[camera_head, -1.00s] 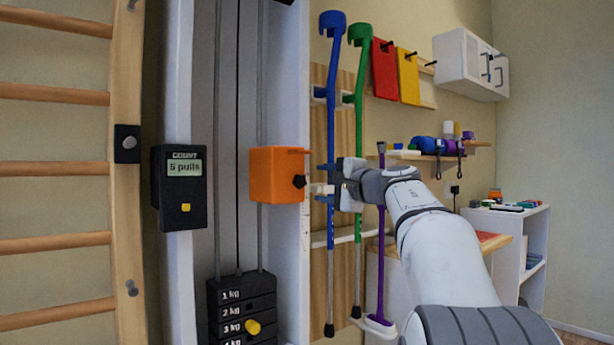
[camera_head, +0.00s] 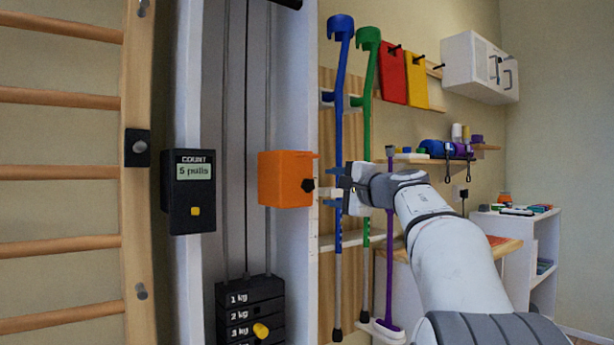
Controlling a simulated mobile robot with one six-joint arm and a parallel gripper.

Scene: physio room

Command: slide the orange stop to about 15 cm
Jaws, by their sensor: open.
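The orange stop (camera_head: 285,179) is a box-shaped block on the right upright of the weight machine, with a dark knob (camera_head: 308,185) on its right side. My gripper (camera_head: 336,188) is open and empty, just right of the stop and its knob, at about the same height. A gap shows between the fingers and the knob. My gripper stands in front of the blue crutch in the picture. No centimetre scale can be read.
A black counter (camera_head: 188,192) reading "5 pulls" is on the left upright. A weight stack (camera_head: 250,309) with a yellow pin is below. Wall bars (camera_head: 60,172) are at far left.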

